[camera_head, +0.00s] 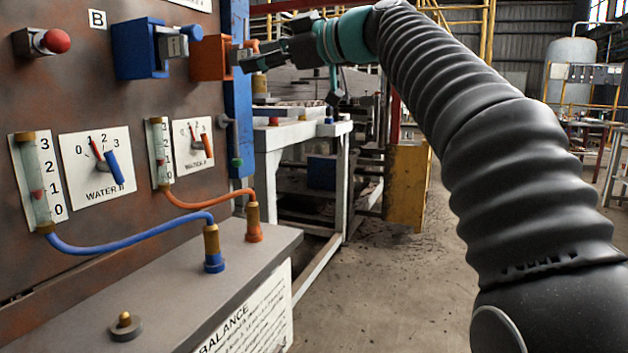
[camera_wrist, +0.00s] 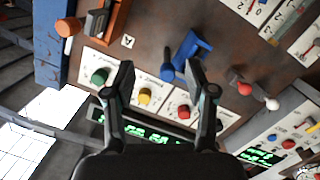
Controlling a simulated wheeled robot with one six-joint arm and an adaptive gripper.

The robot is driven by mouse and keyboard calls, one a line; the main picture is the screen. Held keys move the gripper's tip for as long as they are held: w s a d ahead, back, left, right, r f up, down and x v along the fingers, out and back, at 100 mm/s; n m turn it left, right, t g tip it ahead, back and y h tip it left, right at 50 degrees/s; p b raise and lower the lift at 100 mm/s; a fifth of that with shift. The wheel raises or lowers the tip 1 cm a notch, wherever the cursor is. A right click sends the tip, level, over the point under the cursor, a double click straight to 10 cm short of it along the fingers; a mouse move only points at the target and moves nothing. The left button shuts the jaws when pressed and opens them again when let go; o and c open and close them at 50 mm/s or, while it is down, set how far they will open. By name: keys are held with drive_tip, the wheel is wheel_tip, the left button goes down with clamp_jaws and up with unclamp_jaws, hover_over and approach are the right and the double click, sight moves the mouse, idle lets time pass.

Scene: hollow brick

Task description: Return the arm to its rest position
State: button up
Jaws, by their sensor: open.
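My arm (camera_head: 455,100) reaches from the lower right of the head view up to the top centre. My gripper (camera_head: 250,55) is at its far end, in front of the upper right part of the rusty brown panel (camera_head: 95,90), close to the orange box (camera_head: 208,58). Whether it touches anything there cannot be told in the head view. In the wrist view my gripper (camera_wrist: 160,80) has its two black fingers spread apart with nothing between them. The panel lies beyond the fingertips, with the blue box (camera_wrist: 192,48) and a yellow button (camera_wrist: 145,96) behind the gap.
A blue box (camera_head: 140,50) and a red knob (camera_head: 57,41) stick out from the panel. Blue (camera_head: 130,243) and orange (camera_head: 200,203) hoses run to fittings on the grey ledge (camera_head: 170,290). A white-framed table (camera_head: 300,135) stands behind. The floor (camera_head: 400,290) is open at centre.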

drive_tip(key=s+d+f+m+h, duration=0.1)
drive_tip(key=d+f+m+h, duration=0.25)
drive_tip(key=f, duration=0.55)
drive_tip(key=d+f+m+h, duration=0.25)
drive_tip(key=f+m, duration=0.25)
drive_tip(key=f, duration=0.4)
drive_tip(key=s+d+f+m+h, duration=0.1)
drive_tip(key=d+f+m+h, duration=0.1)
drive_tip(key=d+f+m, duration=0.45)
drive_tip(key=s+d+f+m+g+h+p, duration=0.1)
drive_tip(key=s+d+f+h, duration=0.2)
drive_tip(key=s+d+f, duration=0.3)
drive_tip(key=s+d+f+m+g+h+p, duration=0.1)
drive_tip(key=s+d+f, duration=0.5)
drive_tip(key=s+f, duration=1)
drive_tip(key=s+m+h, duration=0.1)
drive_tip(key=s+h, duration=0.1)
drive_tip(key=s, duration=0.2)
drive_tip(key=shift+s+d+f+h, duration=0.15)
drive_tip(key=shift+s+f+h, duration=0.25)
